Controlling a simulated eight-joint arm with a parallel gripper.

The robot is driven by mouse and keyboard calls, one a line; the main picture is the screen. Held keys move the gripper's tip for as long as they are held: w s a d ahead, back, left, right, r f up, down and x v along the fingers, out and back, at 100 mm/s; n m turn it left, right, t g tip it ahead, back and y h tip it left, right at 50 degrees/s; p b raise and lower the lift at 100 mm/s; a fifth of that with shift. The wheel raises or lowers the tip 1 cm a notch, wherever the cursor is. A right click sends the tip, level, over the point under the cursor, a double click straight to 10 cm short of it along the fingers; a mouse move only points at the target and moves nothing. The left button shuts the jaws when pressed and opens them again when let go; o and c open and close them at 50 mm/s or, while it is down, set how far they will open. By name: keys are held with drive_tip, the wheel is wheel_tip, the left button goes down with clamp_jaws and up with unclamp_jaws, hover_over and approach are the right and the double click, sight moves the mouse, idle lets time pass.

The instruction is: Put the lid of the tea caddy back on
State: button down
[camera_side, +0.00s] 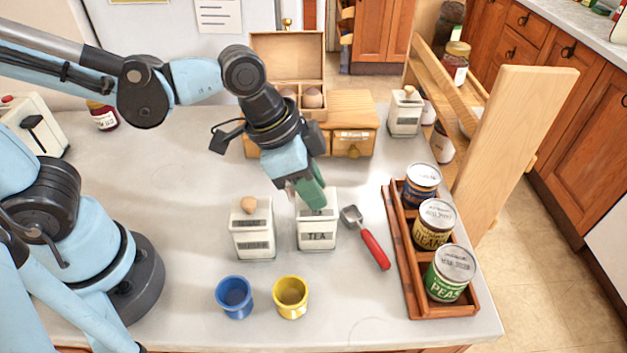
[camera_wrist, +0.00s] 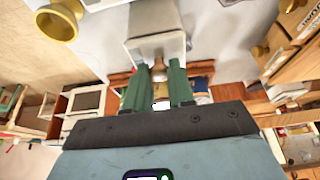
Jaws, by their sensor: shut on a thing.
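The tea caddy (camera_side: 317,236), a white square tin marked TEA, stands upright on the worktop in the middle of the side view. My gripper (camera_side: 316,204) has its green fingers pointing down at the caddy's top. In the wrist view the fingers (camera_wrist: 158,84) are shut on the wooden knob of the lid (camera_wrist: 157,68). The white tin (camera_wrist: 155,22) lies just beyond the knob. The lid is at the caddy's top, but my fingers cover much of it in the side view. I cannot tell whether it sits flush.
A similar white caddy (camera_side: 252,238) with a wooden knob stands close left. A red-handled scoop (camera_side: 372,246) lies right, beside a wooden tray (camera_side: 411,296) of cans. Blue (camera_side: 234,297) and yellow (camera_side: 290,297) cups stand in front. A wooden box (camera_side: 350,107) is behind.

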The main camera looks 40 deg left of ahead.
idle(0.3)
drive_tip(key=shift+c, duration=2)
unclamp_jaws()
drive_tip(key=shift+r, duration=0.1)
drive_tip(key=shift+r, duration=3.4)
clamp_jaws()
